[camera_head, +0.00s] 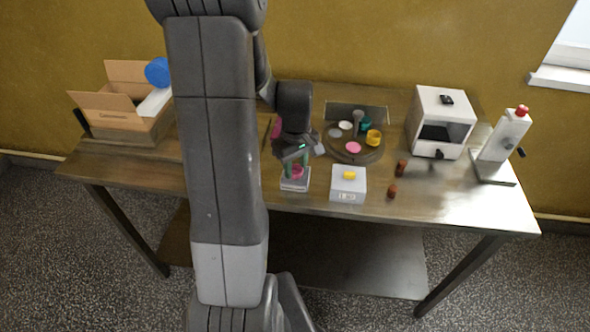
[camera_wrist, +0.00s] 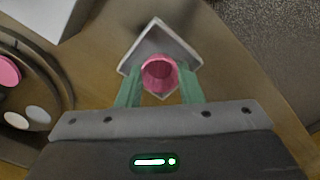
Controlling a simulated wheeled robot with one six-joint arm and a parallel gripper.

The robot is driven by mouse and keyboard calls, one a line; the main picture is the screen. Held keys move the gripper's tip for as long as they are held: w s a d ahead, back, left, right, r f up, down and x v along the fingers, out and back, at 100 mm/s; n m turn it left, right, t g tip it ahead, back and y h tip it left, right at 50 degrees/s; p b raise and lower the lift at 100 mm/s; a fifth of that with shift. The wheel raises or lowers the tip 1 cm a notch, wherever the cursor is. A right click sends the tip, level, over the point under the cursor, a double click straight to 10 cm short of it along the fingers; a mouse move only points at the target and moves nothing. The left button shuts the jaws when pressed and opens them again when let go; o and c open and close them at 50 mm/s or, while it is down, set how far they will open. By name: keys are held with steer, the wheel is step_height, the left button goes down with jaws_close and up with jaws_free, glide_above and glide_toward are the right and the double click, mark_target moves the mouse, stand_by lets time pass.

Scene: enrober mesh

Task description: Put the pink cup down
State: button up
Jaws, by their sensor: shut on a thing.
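The pink cup (camera_wrist: 159,74) is between the green fingers of my gripper (camera_wrist: 158,90) in the wrist view, its open mouth facing the camera. My gripper is shut on it. Under the cup is a small square light-grey tray or stand (camera_wrist: 182,48), turned like a diamond in this view. In the head view the cup (camera_head: 297,172) shows between the fingers (camera_head: 297,165), directly over or on the small stand (camera_head: 295,185) near the table's front edge. I cannot tell whether the cup's base touches the stand.
A white box with a yellow item (camera_head: 347,190) stands right of the stand. Behind is a round turntable (camera_head: 341,155) with several coloured pieces. Two brown cylinders (camera_head: 392,191) stand farther right, near a white machine (camera_head: 440,122). An open carton (camera_head: 108,112) is at left.

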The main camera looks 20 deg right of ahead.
mark_target(296, 173)
steer(key=shift+f, duration=0.9)
steer(key=shift+f, duration=0.15)
steer(key=o, duration=0.6)
steer(key=shift+o, duration=0.2)
step_height(296, 173, up, 12)
steer(key=shift+r, duration=0.2)
